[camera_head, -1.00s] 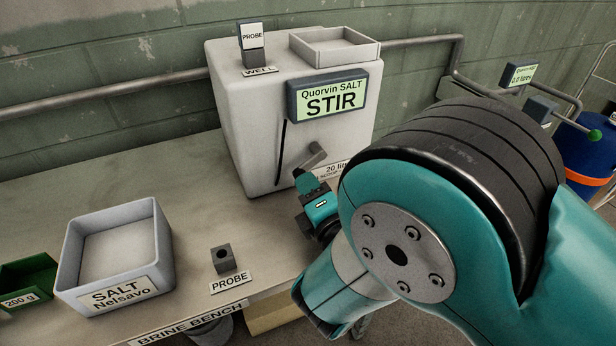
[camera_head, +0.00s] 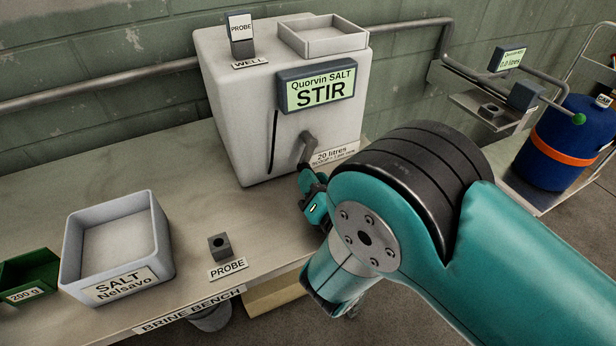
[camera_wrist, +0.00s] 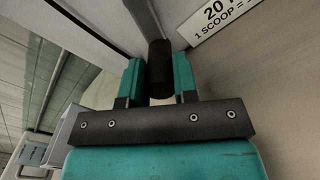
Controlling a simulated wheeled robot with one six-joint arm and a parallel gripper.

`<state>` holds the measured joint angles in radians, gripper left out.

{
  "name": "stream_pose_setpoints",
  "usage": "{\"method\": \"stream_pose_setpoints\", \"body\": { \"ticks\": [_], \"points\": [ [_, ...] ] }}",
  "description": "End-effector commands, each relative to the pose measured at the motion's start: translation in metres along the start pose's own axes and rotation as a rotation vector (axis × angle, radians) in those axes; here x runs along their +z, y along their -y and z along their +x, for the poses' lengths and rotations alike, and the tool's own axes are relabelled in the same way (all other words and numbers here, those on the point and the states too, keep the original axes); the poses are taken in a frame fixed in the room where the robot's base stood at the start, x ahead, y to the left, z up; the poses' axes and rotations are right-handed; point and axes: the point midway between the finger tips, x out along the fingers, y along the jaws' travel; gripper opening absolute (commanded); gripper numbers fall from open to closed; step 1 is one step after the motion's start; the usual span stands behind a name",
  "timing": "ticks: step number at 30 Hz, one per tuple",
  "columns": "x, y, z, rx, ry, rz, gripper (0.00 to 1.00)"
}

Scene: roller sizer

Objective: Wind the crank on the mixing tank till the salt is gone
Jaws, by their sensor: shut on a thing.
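The white mixing tank (camera_head: 235,125) stands at the back of the bench. Its green display (camera_head: 320,92) reads "Quorvin SALT STIR". The grey crank (camera_head: 306,146) is on the tank's front, low and right of a dark vertical slot. My gripper (camera_head: 308,184) is at the lower end of the crank, in front of the tank. In the wrist view my gripper (camera_wrist: 160,84) is shut on the dark crank handle (camera_wrist: 159,62), with a teal finger on each side. The salt inside the tank cannot be seen.
A white salt tray (camera_head: 165,245) labelled "SALT Nelsavo" and a green box (camera_head: 30,272) sit at the left of the bench. A probe holder (camera_head: 219,246) is near the front edge. A probe (camera_head: 240,35) stands on the tank. A blue drum (camera_head: 560,140) is at right.

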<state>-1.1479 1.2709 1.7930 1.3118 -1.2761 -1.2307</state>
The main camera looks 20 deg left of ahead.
Motion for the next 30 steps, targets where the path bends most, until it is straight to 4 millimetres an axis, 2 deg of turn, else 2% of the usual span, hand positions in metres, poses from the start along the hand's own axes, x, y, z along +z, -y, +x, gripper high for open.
{"method": "stream_pose_setpoints", "body": {
  "ticks": [14,15,17,18,30],
  "points": [
    [-0.0023,0.0020,-0.0016,-0.003,-0.007,-0.012,0.04],
    [-0.0022,0.0020,-0.0016,-0.002,-0.007,-0.012,0.37],
    [-0.0020,0.0017,-0.0014,-0.002,-0.006,-0.012,0.50],
    [-0.0018,0.0015,-0.0012,-0.001,-0.005,-0.012,0.53],
    [-0.0043,0.0024,-0.0028,0.001,-0.003,-0.011,0.53]
  ]
}}
